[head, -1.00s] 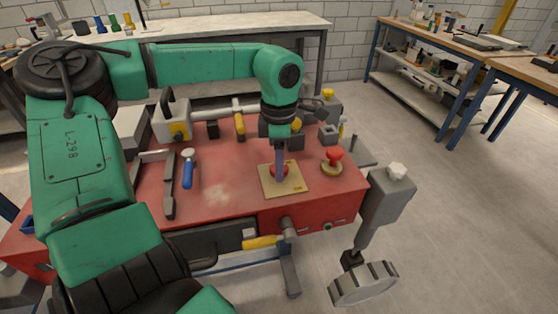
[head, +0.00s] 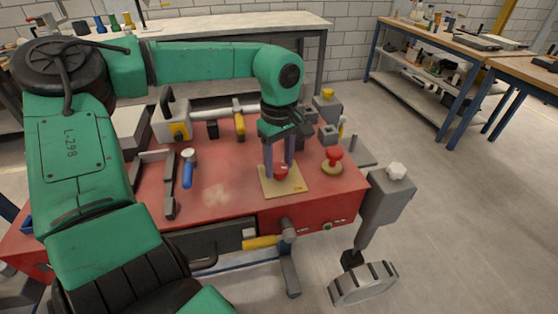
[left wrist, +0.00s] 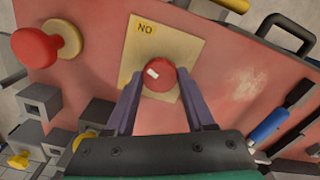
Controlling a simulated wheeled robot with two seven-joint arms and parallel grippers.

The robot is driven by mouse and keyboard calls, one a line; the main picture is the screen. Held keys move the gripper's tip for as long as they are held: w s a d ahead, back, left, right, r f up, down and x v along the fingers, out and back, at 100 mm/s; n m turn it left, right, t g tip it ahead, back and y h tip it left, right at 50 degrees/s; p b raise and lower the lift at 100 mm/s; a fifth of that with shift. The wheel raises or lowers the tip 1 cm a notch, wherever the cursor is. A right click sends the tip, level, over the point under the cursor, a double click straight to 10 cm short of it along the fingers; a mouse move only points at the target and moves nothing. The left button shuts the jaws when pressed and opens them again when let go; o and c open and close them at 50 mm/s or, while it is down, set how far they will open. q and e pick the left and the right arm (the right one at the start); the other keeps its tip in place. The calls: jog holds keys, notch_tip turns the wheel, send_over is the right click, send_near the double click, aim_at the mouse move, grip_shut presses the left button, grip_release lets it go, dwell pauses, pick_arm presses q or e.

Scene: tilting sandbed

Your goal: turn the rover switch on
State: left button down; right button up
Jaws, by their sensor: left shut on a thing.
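The rover switch is a red round knob (head: 281,174) on a square tan plate (head: 269,188) near the front of the red rover deck. The left wrist view shows the knob (left wrist: 158,82) with a short white mark on its face, and the plate (left wrist: 172,45) with a yellow corner label that appears to carry the letters "ON" turned over (left wrist: 146,28). My left gripper (head: 279,170) points down from above, one purple finger on each side of the knob, shut on it. The fingers cover part of the knob's sides. My right gripper is not in view.
A red mushroom-shaped knob (head: 334,156) on a round tan base stands right of the plate. A blue-handled tool (head: 188,170) and dark bars lie to the left. Grey blocks with yellow knobs (head: 326,104) stand behind. A grey post and wheel are at the right.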

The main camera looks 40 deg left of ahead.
aim_at(279, 167)
pick_arm(q)
jog(key=m, duration=0.4)
jog(key=shift+r+m, duration=0.1)
jog(key=shift+m, duration=0.3)
dwell(0.4)
jog(key=shift+c, duration=1.3)
grip_release()
notch_tip(279, 167, up, 14)
jog(key=p, duration=0.1)
jog(key=shift+r, duration=0.25)
jog(key=shift+r, duration=0.1)
